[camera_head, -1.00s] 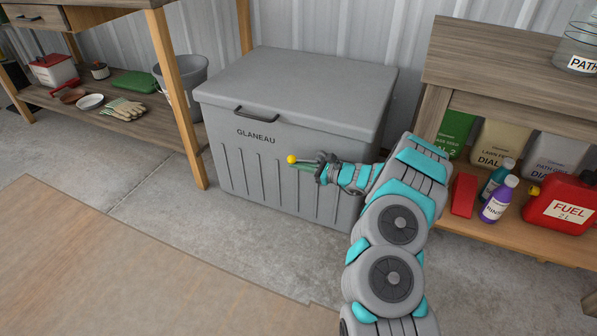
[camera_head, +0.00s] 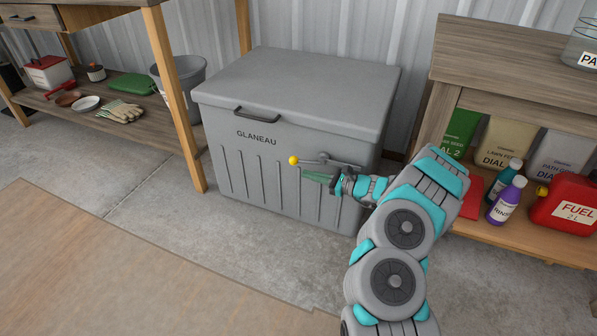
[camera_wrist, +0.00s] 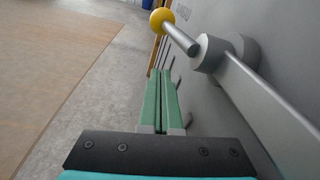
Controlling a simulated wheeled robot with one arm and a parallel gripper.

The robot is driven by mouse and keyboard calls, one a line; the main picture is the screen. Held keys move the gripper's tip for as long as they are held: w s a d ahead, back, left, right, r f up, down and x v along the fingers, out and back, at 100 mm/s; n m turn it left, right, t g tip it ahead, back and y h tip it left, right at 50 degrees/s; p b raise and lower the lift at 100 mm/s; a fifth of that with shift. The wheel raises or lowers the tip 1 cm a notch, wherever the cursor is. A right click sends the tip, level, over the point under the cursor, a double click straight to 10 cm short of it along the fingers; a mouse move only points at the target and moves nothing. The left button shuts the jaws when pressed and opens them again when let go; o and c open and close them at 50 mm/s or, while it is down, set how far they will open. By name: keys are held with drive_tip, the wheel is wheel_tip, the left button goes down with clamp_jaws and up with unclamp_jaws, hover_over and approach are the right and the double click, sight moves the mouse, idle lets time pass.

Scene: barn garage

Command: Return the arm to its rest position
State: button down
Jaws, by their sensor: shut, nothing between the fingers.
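My gripper (camera_head: 318,177) is in front of the right part of the grey chest's front. Its two green fingers (camera_wrist: 159,100) are together with nothing between them in the wrist view. A lever with a yellow ball knob (camera_head: 293,160) is mounted on the chest front. The yellow knob (camera_wrist: 162,19) and its grey rod also show in the wrist view, above and right of the fingers, apart from them. My teal and grey arm (camera_head: 405,225) is bent and reaches up from the bottom of the head view.
The grey chest (camera_head: 290,95), marked GLANEAU, has its lid closed. A shelf unit (camera_head: 500,65) on the right holds bags, bottles and a red fuel can (camera_head: 568,205). A workbench (camera_head: 150,130) stands at left. The floor (camera_head: 120,195) in front is clear.

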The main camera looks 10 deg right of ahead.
drive_tip(key=f+v, duration=0.1)
drive_tip(key=v, duration=0.5)
drive_tip(key=s+a+r+n+g+y, duration=0.1)
drive_tip(key=s+a+r+n+g, duration=0.15)
drive_tip(key=a+r, duration=0.25)
drive_tip(key=s+a+r+n+g+y+p, duration=0.1)
drive_tip(key=s+a+r+n+g, duration=0.15)
drive_tip(key=a+r, duration=0.25)
drive_tip(key=s+a+r+n+g+y, duration=0.1)
drive_tip(key=a+r+n+g, duration=0.15)
drive_tip(key=a+r, duration=0.3)
drive_tip(key=s+a+r+n+g+h+p, duration=0.1)
drive_tip(key=s+a+r+n+g, duration=0.15)
drive_tip(key=s+a+n, duration=0.35)
drive_tip(key=s+a+r+n+g+h, duration=0.2)
drive_tip(key=s+a+r, duration=0.15)
drive_tip(key=s, duration=0.45)
drive_tip(key=s+d+r+n+g+h+p, duration=0.15)
drive_tip(key=s+n+h, duration=0.4)
drive_tip(key=s, duration=0.95)
drive_tip(key=s+d+r+n+h, duration=0.1)
drive_tip(key=s+d+n+h, duration=0.1)
drive_tip(key=s+d+h, duration=0.5)
drive_tip(key=s+d+t, duration=0.1)
drive_tip(key=s+d, duration=0.4)
drive_tip(key=shift+s+n+p, duration=0.35)
drive_tip(key=shift+s+n, duration=0.05)
drive_tip(key=shift+r, duration=0.1)
